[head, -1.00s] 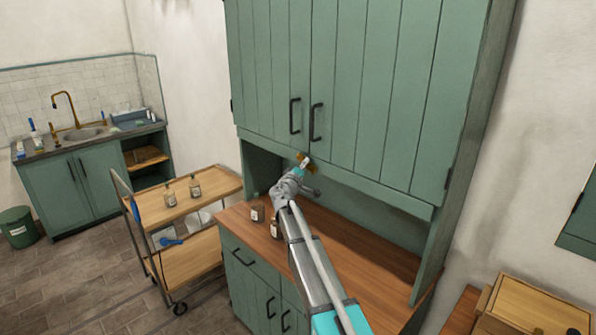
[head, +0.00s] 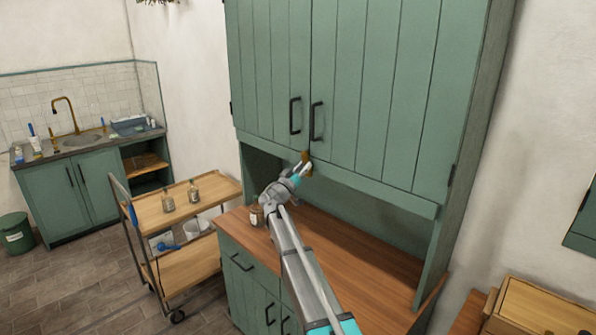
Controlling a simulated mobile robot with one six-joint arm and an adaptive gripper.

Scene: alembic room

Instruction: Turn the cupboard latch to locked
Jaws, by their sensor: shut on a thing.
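The green cupboard (head: 390,90) has two closed upper doors with black handles. The small brass latch (head: 306,157) sits at the bottom of the doors, near where they meet. My gripper (head: 305,166) is at the latch from below and is shut on it. The fingers cover part of the latch, and its exact angle is too small to tell.
A two-tier trolley (head: 158,213) with bottles stands at the left. A wooden box (head: 540,308) is at the lower right.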

